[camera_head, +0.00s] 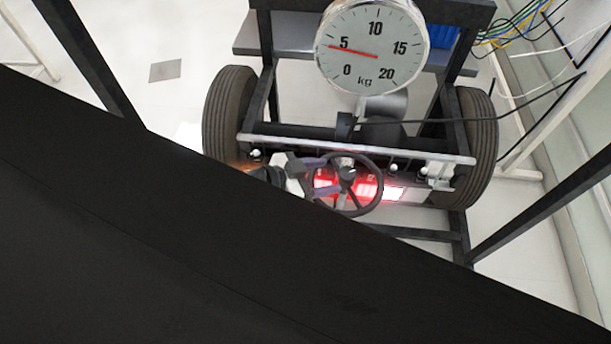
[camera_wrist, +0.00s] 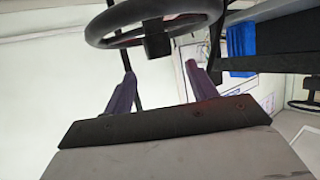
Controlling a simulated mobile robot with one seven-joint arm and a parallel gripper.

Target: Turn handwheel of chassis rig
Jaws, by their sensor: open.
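The handwheel (camera_head: 347,175) is a dark ring with spokes and a central hub, mounted at the front of the chassis rig (camera_head: 420,152). My gripper (camera_head: 325,174) is at the left side of the wheel in the head view, partly overlapping it. In the wrist view the wheel rim (camera_wrist: 195,27) crosses the top, beyond the fingertips. My gripper (camera_wrist: 162,76) shows two purple-grey fingers spread apart with nothing between them. I cannot tell whether a finger touches the rim. A large black shape hides the lower left of the head view.
A round dial (camera_head: 372,48) marked in kg stands above the rig, its needle near 5. Tyres (camera_head: 228,112) stand on both sides. A red light (camera_head: 368,189) glows behind the wheel. Cables (camera_head: 515,28) hang at the right. A blue object (camera_wrist: 241,40) shows in the wrist view.

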